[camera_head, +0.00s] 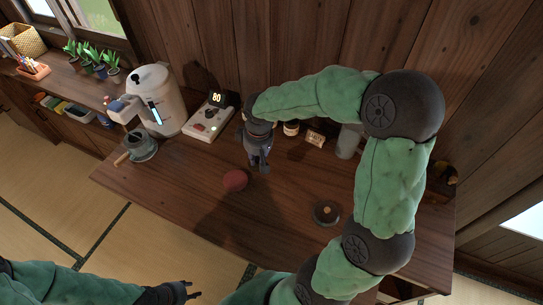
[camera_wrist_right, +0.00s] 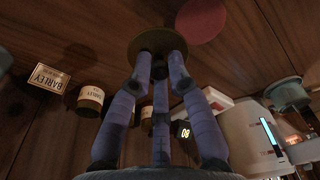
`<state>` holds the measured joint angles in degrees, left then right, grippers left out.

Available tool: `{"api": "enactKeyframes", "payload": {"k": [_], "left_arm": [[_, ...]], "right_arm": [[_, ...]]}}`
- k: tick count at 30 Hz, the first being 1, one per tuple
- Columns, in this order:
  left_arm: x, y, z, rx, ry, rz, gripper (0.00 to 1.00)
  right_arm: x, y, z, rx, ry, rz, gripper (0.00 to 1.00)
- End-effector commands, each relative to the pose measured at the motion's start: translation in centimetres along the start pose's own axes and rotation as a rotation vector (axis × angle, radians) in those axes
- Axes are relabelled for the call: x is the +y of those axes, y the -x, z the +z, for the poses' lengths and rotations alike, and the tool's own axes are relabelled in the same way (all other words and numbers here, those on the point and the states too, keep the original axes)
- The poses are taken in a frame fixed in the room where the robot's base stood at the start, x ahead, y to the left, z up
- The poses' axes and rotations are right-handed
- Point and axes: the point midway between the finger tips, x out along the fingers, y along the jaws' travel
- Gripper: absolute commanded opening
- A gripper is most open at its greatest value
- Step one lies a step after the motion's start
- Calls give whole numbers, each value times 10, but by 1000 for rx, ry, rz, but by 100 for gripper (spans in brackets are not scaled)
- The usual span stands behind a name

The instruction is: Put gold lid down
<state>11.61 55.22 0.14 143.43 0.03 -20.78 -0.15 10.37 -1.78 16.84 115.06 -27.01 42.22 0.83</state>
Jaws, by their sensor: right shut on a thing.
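My right gripper (camera_head: 257,160) hangs over the table, pointing down, behind the red disc. In the right wrist view its fingers (camera_wrist_right: 158,68) are closed on a dull gold round lid (camera_wrist_right: 150,41), held flat at the fingertips. In the head view the lid is hard to make out. A red disc (camera_head: 235,180) lies on the table; it also shows in the right wrist view (camera_wrist_right: 202,19), just beyond the lid and apart from it. My left gripper (camera_head: 192,289) is at the bottom, in front of the table, empty, with its fingers apart.
A labelled jar (camera_head: 291,128) and a BARLEY card (camera_head: 314,138) stand by the wall. A dark round dish (camera_head: 327,214) lies right. The front-left tabletop is clear.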

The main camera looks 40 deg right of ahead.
Motion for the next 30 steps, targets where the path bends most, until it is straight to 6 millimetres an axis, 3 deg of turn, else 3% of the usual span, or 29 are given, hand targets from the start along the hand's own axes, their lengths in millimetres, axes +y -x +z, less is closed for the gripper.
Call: {"api": "enactKeyframes", "payload": {"k": [10,15,26,30], "left_arm": [[-6,-18,-1,0,0,0,40],[-10,-28,-1,0,0,0,40],[-12,-34,-1,0,0,0,40],[-15,-42,-2,0,0,0,40]], "right_arm": [[68,-40,-24,-2,-7,0,0],[89,-70,-29,-3,-3,-1,0],[109,-94,-34,-1,-2,0,0],[113,-112,-34,-2,-1,-1,0]]}}
